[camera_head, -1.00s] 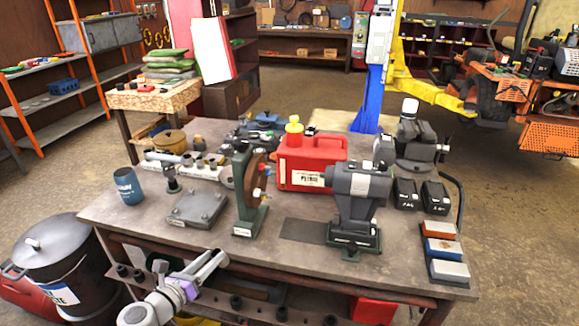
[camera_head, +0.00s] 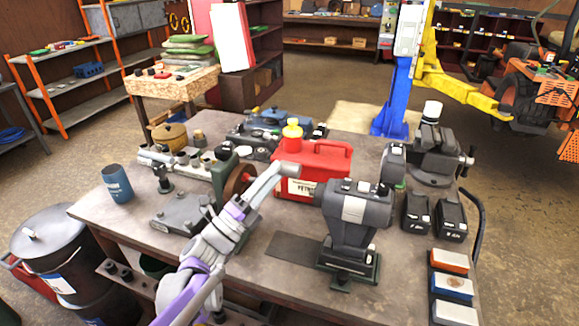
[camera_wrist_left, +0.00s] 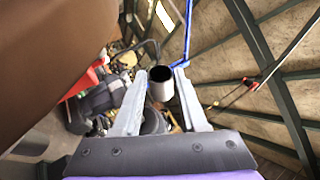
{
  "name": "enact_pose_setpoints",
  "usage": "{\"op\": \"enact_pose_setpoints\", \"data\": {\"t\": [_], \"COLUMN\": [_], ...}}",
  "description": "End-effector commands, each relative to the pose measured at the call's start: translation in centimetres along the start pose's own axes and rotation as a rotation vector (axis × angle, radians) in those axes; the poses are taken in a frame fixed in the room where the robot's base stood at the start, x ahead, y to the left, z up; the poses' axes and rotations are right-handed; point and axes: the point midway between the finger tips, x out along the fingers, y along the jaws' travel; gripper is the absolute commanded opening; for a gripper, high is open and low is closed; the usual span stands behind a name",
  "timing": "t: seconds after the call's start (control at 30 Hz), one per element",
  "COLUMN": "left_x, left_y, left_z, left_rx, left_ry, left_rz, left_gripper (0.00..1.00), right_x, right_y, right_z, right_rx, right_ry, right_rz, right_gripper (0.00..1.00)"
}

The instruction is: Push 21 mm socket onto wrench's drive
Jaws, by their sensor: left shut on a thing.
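My left gripper (camera_wrist_left: 157,78) is shut on a metal socket (camera_wrist_left: 161,88), a short shiny cylinder with a dark open end, held between the fingertips in the left wrist view. In the head view my left arm reaches over the bench, and its gripper (camera_head: 282,176) is in front of the red petrol can; the socket cannot be made out there. I cannot pick out the wrench or its drive in either view. My right gripper is not in view.
The workbench (camera_head: 283,218) holds a red petrol can (camera_head: 327,165), a grey machine on a stand (camera_head: 350,225), a brown wheel (camera_head: 238,180), a blue can (camera_head: 117,183), a vise (camera_head: 436,150), black batteries (camera_head: 450,219) and sharpening stones (camera_head: 452,286). A large brown surface (camera_wrist_left: 50,50) fills the wrist view's upper left.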

Motion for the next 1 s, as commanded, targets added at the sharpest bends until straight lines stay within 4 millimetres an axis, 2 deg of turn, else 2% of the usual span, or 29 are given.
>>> {"op": "enact_pose_setpoints", "data": {"t": [0.37,0.83,1.0], "left_x": [-0.5,-2.5,-1.8], "left_y": [0.9,4.7,4.3], "left_z": [-0.2,-1.1,-2.4], "left_rx": [-0.019,-0.018,-0.019], "left_ry": [-0.012,-0.012,-0.011], "left_rz": [-0.007,-0.006,-0.009], "left_gripper": [0.0,0.0,0.0], "right_x": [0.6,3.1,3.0], "right_y": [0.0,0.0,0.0], "right_z": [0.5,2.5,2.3], "right_rx": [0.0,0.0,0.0], "right_ry": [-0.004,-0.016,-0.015], "right_rz": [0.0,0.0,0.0], "right_gripper": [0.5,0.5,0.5]}}
